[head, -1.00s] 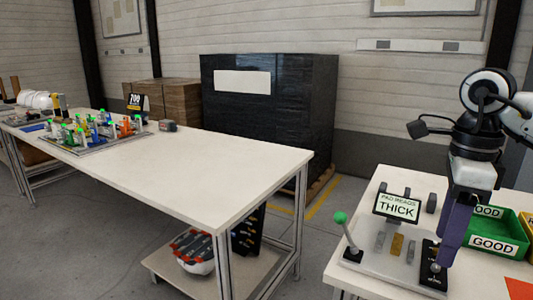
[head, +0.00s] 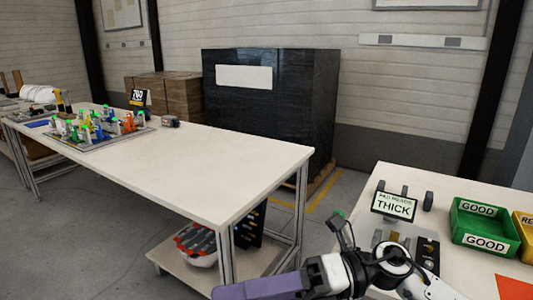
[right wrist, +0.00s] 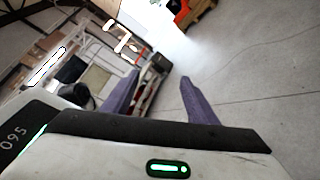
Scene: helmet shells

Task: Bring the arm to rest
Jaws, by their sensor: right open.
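My right arm reaches in at the bottom right of the head view, bent low in front of the right-hand table. Its purple gripper (head: 262,288) points left near the bottom edge. In the right wrist view the two purple fingers (right wrist: 158,95) stand apart with nothing between them, and grey floor shows beyond. The gripper is open and empty, clear of the tables. My left gripper is not in either view.
The right-hand table (head: 455,275) holds a sign reading THICK (head: 394,206), a small fixture partly hidden by my arm, and a green GOOD bin (head: 484,230). A long white table (head: 215,165) stands left. Bare floor (head: 345,215) lies between them.

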